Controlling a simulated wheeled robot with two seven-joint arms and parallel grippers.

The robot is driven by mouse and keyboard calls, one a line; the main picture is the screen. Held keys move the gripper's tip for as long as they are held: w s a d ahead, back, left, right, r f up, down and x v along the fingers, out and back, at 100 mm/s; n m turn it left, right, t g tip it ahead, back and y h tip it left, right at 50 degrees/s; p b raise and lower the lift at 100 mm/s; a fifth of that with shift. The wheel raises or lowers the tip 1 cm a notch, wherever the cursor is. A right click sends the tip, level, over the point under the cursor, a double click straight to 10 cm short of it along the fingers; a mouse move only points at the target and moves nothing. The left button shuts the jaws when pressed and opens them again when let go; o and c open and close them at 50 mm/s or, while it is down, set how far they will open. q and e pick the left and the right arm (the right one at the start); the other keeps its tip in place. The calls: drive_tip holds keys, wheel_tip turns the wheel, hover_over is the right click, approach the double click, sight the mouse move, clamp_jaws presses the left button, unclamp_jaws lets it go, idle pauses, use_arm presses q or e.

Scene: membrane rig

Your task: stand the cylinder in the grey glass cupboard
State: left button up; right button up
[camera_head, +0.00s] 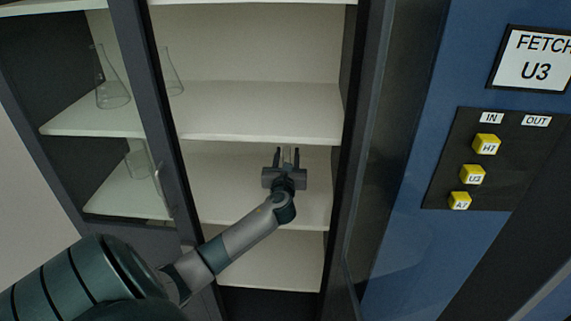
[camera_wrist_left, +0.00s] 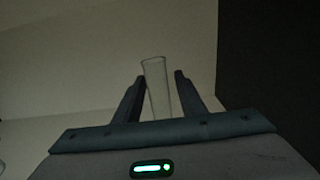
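The cylinder (camera_head: 287,155) is a narrow clear glass tube inside the grey glass cupboard (camera_head: 344,150), over the shelf (camera_head: 310,205) below the middle one. My left gripper (camera_head: 287,154) reaches into the open right-hand bay, with a finger on each side of the cylinder. In the left wrist view the cylinder (camera_wrist_left: 157,85) stands nearly upright, leaning slightly, between the spread fingers (camera_wrist_left: 160,82), with gaps beside it. Its foot is hidden by the gripper body, so I cannot tell whether it rests on the shelf. My right gripper is out of view.
A conical flask (camera_head: 113,92) and another glass piece (camera_head: 173,82) stand on the shelf above. A beaker (camera_head: 138,163) stands lower left behind the left glass door. The open door (camera_head: 385,150) is at right.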

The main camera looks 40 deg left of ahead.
use_arm(q)
drive_tip(key=b+v, duration=0.2)
drive_tip(key=v, duration=0.9)
drive_tip(key=shift+s+d, duration=0.15)
drive_tip(key=shift+s, duration=0.1)
